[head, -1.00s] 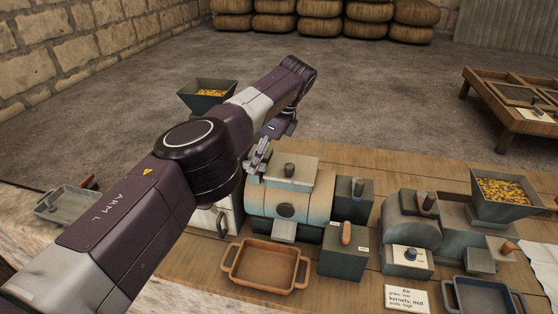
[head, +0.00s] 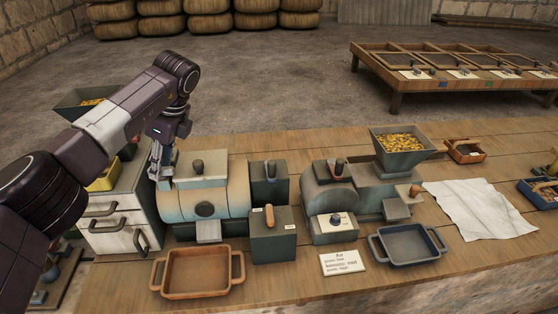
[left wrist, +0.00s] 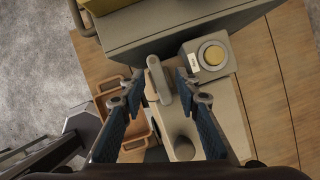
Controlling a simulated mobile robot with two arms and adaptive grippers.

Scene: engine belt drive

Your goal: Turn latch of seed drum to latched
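The seed drum (head: 222,203), a horizontal rust-and-grey cylinder, stands on the bench. Its top hatch plate carries a dark knob (head: 197,166), which also shows in the left wrist view (left wrist: 184,147). My left gripper (head: 160,174) points down at the drum's upper left end. In the left wrist view my left gripper (left wrist: 160,84) is open, with a finger on each side of a grey lever (left wrist: 158,74) that looks like the latch. Gaps seem to show between lever and fingers; contact is unclear. The head view hides the lever behind the gripper. My right gripper is not in view.
A white drawer cabinet (head: 122,228) stands close left of the drum. A switch box (head: 273,243) stands at its right. An orange tray (head: 197,284) lies in front. A second machine (head: 328,195) with a grain hopper (head: 401,147) stands further right. A round yellowish button (left wrist: 212,54) is near the lever.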

